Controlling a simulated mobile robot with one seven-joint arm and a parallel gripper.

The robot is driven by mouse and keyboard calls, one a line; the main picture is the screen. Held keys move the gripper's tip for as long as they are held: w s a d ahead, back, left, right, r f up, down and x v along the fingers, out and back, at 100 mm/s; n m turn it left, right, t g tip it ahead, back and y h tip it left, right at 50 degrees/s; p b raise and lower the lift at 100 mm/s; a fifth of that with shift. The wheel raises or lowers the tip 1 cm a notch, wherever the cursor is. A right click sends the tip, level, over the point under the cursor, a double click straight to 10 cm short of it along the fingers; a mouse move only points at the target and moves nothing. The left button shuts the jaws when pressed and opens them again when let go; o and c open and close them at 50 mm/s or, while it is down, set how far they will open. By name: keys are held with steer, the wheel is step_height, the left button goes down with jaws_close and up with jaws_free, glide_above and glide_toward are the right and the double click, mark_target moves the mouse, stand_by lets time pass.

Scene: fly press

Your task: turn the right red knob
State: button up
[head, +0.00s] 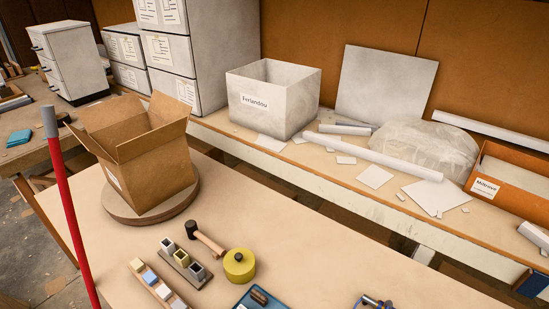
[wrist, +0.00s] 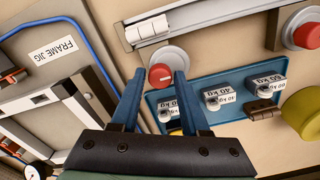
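A round red knob (wrist: 160,75) on a grey disc base shows in the wrist view, between the tips of my open gripper (wrist: 160,82). A blue finger stands on each side of it with a gap; I cannot tell whether the tips reach its depth. A second red knob (wrist: 308,36) on a pale base is at the upper right of the wrist view, away from the fingers. The wrist view looks turned around relative to the head view. Neither knob nor my gripper can be made out in the head view.
A blue tray (wrist: 235,88) with labelled weights lies close to the right finger. A yellow drum (wrist: 304,112) is beyond it. A framed jig board (wrist: 62,70) lies at left.

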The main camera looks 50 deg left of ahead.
jaws_close()
steer(key=shift+r+n, duration=0.1)
steer(key=shift+n, duration=0.2)
steer(key=n+p, duration=0.2)
steer(key=n, duration=0.1)
steer(key=shift+r+n, duration=0.1)
steer(key=shift+n, duration=0.2)
steer(key=n+p, duration=0.1)
steer(key=n, duration=0.3)
steer(key=shift+w+n+p, duration=0.1)
steer(key=shift+n+p, duration=0.2)
steer(key=shift+p, duration=0.1)
steer(key=n+p, duration=0.1)
steer(key=n, duration=0.3)
steer(key=n+p, duration=0.1)
steer(key=n, duration=0.4)
